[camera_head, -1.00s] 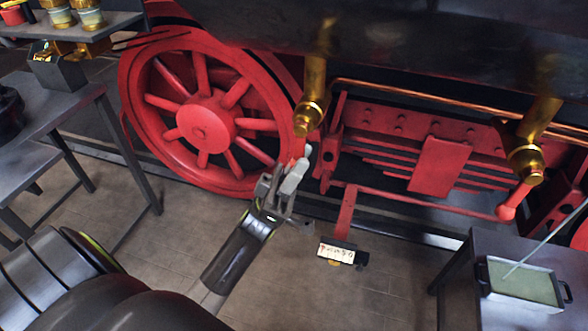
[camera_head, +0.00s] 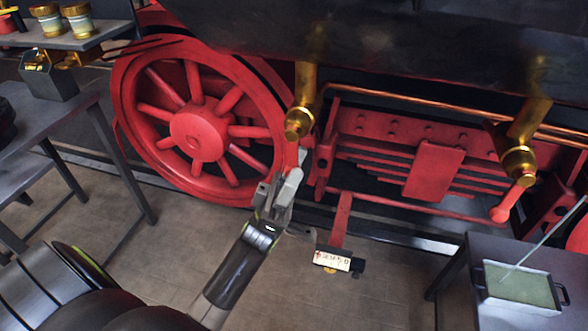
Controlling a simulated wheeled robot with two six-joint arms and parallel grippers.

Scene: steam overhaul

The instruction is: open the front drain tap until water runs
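Two brass drain taps hang below the dark boiler: one at left centre (camera_head: 303,105) and one at right (camera_head: 518,155). I cannot tell from the picture which is called front. The right tap has a red-knobbed lever (camera_head: 502,211) hanging down. A red part shows under the left tap, partly hidden by my gripper. My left gripper (camera_head: 288,182) points up just below the left tap, in front of the wheel's right edge. Its fingers look close together; whether they hold anything is unclear. No water shows from either tap. My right gripper is out of view.
A red spoked wheel (camera_head: 200,130) stands behind my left arm. A small counter box with digits (camera_head: 332,261) sits at the end of a red bar. A dark table (camera_head: 462,297) at lower right bears a tray (camera_head: 520,288). A grey bench (camera_head: 60,125) is at left. Tiled floor is free between.

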